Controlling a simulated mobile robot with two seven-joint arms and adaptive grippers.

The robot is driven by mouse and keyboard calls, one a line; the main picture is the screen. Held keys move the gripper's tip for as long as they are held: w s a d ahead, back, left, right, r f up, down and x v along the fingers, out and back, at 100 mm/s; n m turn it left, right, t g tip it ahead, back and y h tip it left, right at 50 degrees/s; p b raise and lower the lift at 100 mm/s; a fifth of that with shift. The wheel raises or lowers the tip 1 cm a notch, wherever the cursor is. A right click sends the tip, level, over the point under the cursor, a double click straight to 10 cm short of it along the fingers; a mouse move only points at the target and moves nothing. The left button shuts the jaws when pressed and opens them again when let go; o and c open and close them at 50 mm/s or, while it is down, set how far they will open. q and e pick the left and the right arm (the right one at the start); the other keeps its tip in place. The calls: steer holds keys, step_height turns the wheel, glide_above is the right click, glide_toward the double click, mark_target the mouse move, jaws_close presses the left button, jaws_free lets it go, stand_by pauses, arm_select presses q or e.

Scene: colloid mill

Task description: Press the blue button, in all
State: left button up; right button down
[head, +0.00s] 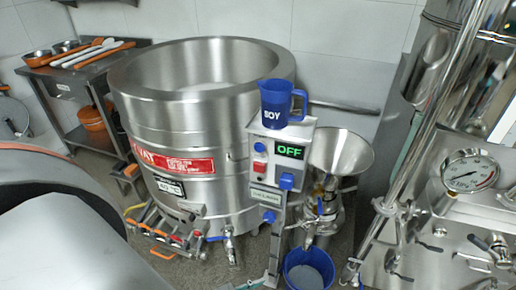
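A grey control panel (272,171) stands upright on a post in front of the large steel kettle. A small round blue button (259,147) is at its upper left, above a red button (258,167). A display (290,151) to the right of the blue button reads OFF in green letters. A larger blue fitting (287,181) sits lower right on the panel, and another blue part (269,216) is on the post below. Nothing is touching the blue button. Neither of my grippers is in view.
A blue jug (276,104) stands on top of the panel. A steel funnel (340,152) is to its right, with a blue bucket (308,270) on the floor below. The large kettle (200,110) is behind left. Steel equipment with a gauge (469,171) fills the right.

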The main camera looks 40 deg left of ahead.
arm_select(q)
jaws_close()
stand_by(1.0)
